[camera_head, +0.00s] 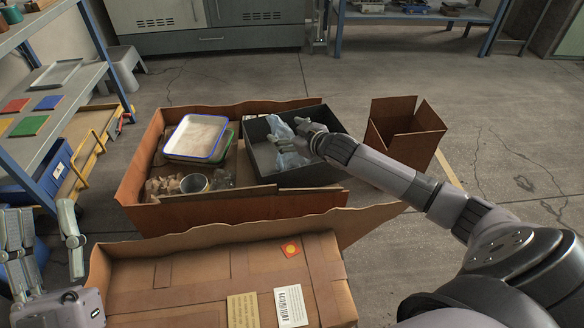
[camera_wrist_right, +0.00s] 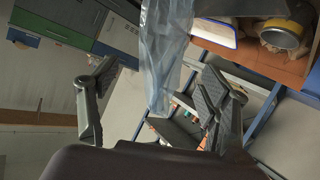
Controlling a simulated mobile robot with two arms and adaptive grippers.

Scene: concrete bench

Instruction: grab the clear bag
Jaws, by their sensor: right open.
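The clear bag (camera_head: 287,157), bluish and crumpled, shows in the head view at the dark grey bin (camera_head: 262,172), partly hidden by my right gripper (camera_head: 303,138). In the right wrist view the bag (camera_wrist_right: 165,50) stretches down between the two spread fingers of my right gripper (camera_wrist_right: 152,100), which is open. I cannot tell whether either finger touches the bag. My left gripper (camera_head: 45,245) is at the lower left of the head view, fingers apart and empty, well away from the bag.
The bin sits in a large cardboard box (camera_head: 235,208) beside a blue-rimmed white tray (camera_head: 197,136) and a metal can (camera_head: 194,183). A smaller open carton (camera_head: 405,140) stands to the right. Shelving (camera_head: 60,100) stands left.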

